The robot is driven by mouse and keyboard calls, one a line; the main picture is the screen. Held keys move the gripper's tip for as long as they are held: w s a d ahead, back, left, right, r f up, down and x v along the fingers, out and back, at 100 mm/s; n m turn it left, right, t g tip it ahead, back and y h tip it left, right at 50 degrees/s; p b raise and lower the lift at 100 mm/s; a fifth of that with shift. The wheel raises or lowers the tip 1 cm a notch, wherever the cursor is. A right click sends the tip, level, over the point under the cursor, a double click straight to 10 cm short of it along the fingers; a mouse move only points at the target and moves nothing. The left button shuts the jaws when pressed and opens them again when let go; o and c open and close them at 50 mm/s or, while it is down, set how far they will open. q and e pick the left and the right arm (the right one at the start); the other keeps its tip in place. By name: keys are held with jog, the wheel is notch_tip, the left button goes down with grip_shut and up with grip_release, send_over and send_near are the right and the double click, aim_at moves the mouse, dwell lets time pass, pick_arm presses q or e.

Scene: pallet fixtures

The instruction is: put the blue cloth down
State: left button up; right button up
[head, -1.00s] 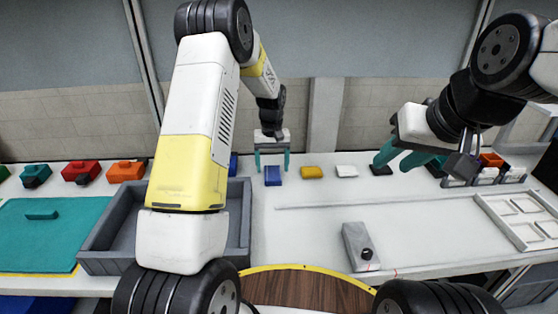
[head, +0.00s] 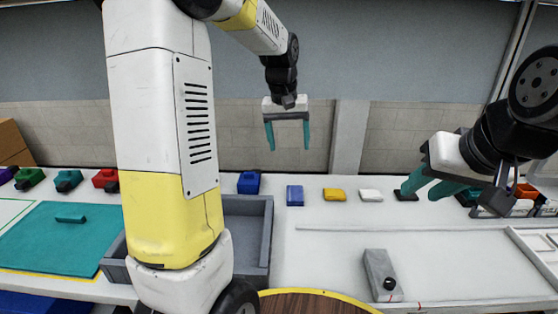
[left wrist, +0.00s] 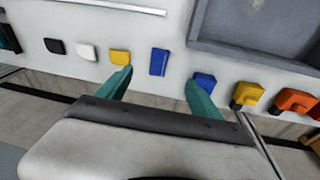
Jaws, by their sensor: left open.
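The blue cloth (head: 295,195) lies as a small folded block on the white table, at the left of a row with yellow, white and black pieces. It also shows in the left wrist view (left wrist: 158,62). My left gripper (head: 288,147) is open and empty, above and apart from the cloth. In the left wrist view the cloth is seen between the two teal fingertips (left wrist: 160,79). My right gripper (head: 420,193) is on the right near the black piece, with its teal fingers apart and nothing seen between them.
A grey tray (head: 265,235) stands left of the cloth, partly hidden by my left arm. A knobbed blue block (head: 249,182) sits behind it. A teal mat (head: 60,240) lies at the left, and a grey block (head: 381,275) at the front. The table right of the tray is mostly clear.

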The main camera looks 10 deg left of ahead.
pick_arm(q)
jog(key=s+r+m+t, duration=0.1)
jog(key=s+r+t, duration=0.1)
jog(key=s, duration=1)
jog(key=s+r+m+t+h, duration=0.1)
jog(key=s+r, duration=0.3)
jog(key=s, duration=0.7)
jog(key=shift+s+t, duration=0.4)
jog(key=shift+t, duration=0.3)
jog(key=shift+o, duration=0.6)
